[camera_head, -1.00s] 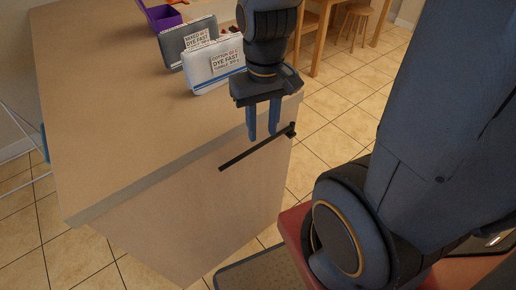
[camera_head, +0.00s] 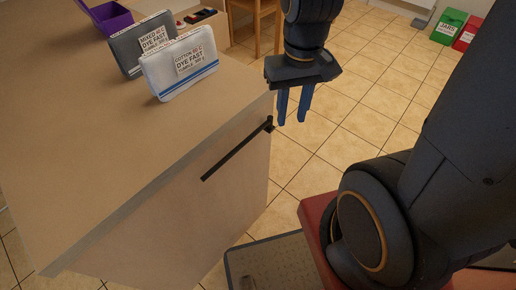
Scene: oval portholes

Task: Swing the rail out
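The rail (camera_head: 235,150) is a thin dark bar along the upper side face of the wooden counter (camera_head: 110,150). It slants up to the right and ends in a small dark bracket (camera_head: 269,124) near the counter's corner. It appears to lie along the face; any gap behind it is too small to tell. My gripper (camera_head: 293,118) points down with two blue fingers apart and nothing between them. In the picture it is just right of the bracket, against the floor. Its distance from the rail is hard to judge.
A white pack (camera_head: 180,70) and a grey pack (camera_head: 128,52) stand on the counter, with a purple bin (camera_head: 108,18) behind. A dark mat (camera_head: 270,262) lies on the tiled floor below. Green (camera_head: 448,26) and red (camera_head: 467,35) containers stand far right. Tiled floor right of the counter is open.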

